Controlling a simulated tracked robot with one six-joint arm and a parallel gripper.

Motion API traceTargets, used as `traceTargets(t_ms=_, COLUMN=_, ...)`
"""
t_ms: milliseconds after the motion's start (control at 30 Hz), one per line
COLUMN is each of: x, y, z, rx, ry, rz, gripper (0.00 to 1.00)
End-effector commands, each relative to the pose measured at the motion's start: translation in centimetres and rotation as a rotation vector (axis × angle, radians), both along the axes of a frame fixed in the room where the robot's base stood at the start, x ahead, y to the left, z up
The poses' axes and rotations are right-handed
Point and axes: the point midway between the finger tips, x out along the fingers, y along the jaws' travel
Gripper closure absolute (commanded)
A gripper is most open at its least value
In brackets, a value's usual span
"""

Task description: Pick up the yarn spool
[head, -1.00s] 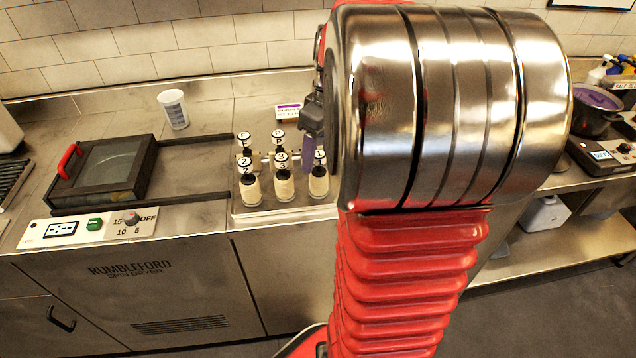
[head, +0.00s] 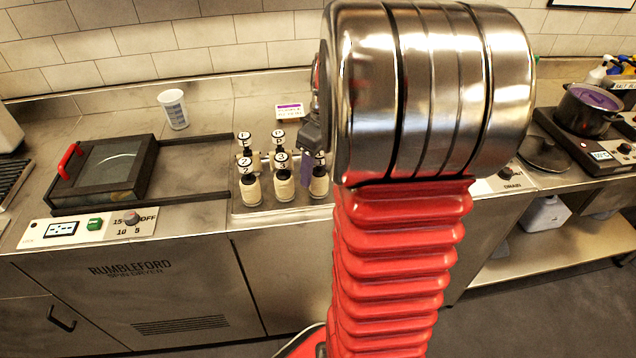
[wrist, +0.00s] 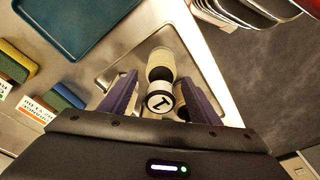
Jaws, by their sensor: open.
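In the head view my gripper (head: 305,168) is at the group's right end, partly hidden by my arm.
A spin dryer with a dark-framed lid (head: 105,170) stands left of the spools. A white cup (head: 173,109) and a purple-white label (head: 289,111) are behind. The wrist view shows a blue tray (wrist: 75,28) and a yellow sponge (wrist: 13,63). A pot (head: 588,110) stands far right.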

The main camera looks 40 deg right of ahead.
Motion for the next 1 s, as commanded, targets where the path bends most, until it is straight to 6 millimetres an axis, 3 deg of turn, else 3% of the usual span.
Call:
traceTargets(t_ms=167, x=-0.01, y=-0.02, z=0.02, rx=0.000, ry=0.000, rz=0.000, gripper=0.44)
traceTargets(t_ms=1000, x=-0.04, y=-0.07, z=0.02, rx=0.000, ry=0.000, rz=-0.001, gripper=1.00)
